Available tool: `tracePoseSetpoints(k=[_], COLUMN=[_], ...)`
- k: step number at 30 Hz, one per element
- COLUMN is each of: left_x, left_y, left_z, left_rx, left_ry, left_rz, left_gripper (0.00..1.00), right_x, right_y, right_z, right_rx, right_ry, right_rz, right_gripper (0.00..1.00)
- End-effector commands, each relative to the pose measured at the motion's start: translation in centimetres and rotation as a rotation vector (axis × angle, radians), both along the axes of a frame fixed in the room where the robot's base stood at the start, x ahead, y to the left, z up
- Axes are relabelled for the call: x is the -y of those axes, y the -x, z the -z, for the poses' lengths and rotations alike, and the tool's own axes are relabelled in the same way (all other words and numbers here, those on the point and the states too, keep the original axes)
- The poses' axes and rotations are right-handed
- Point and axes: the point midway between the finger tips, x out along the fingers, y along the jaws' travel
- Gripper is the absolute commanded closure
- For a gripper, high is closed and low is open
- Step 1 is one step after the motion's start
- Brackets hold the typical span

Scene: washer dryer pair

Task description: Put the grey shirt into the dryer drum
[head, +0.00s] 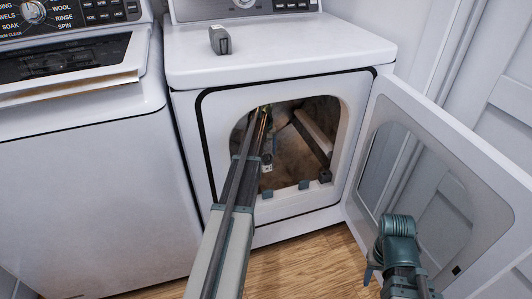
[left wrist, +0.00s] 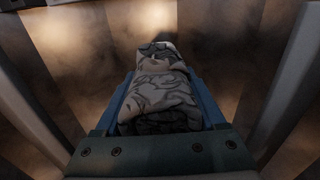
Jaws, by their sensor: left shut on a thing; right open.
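The grey shirt (left wrist: 160,92) is a crumpled, folded bundle between the blue fingers of my left gripper (left wrist: 165,85) in the left wrist view. The gripper is shut on it. In the head view my left arm reaches through the round opening of the dryer (head: 285,68), and my left gripper (head: 266,158) is inside the drum (head: 290,160). I cannot make out the shirt clearly there. Brown drum wall surrounds the shirt in the wrist view. My right gripper (head: 372,270) is low at the right, outside the dryer, open and partly hidden by its arm.
The dryer door (head: 480,215) stands wide open to the right, beside my right arm. A washer (head: 75,185) stands close on the left. A small grey object (head: 220,40) is on the dryer top. Wooden floor (head: 295,268) shows in front.

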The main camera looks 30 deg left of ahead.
Motion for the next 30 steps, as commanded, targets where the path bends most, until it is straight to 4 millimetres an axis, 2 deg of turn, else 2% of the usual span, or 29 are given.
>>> tracePoseSetpoints(k=[2, 3, 7, 8, 20, 26, 30], left_x=[0.0, 0.0, 0.0, 0.0, 0.0, 0.0, 0.0], left_y=[0.0, 0.0, 0.0, 0.0, 0.0, 0.0, 0.0], left_z=[0.0, 0.0, 0.0, 0.0, -0.6, -2.3, -4.2], left_rx=[0.0, 0.0, 0.0, 0.0, 0.0, 0.0, 0.0], left_ry=[0.0, 0.0, 0.0, 0.0, 0.0, 0.0, 0.0], left_rz=[0.0, 0.0, 0.0, 0.0, 0.0, 0.0, 0.0], left_gripper=[0.98, 0.26, 0.03, 0.0, 0.0, 0.0, 0.0], right_x=[0.0, 0.0, 0.0, 0.0, 0.0, 0.0, 0.1], right_y=[0.0, 0.0, 0.0, 0.0, 0.0, 0.0, 0.0], right_z=[0.0, 0.0, 0.0, 0.0, -0.6, -2.3, -4.2], right_rx=[0.0, 0.0, 0.0, 0.0, 0.0, 0.0, 0.0], right_ry=[0.0, 0.0, 0.0, 0.0, 0.0, 0.002, 0.005], right_rz=[0.0, 0.0, 0.0, 0.0, 0.0, 0.002, 0.005], right_gripper=[0.5, 0.5, 0.5, 0.5, 0.5, 0.5, 0.5])
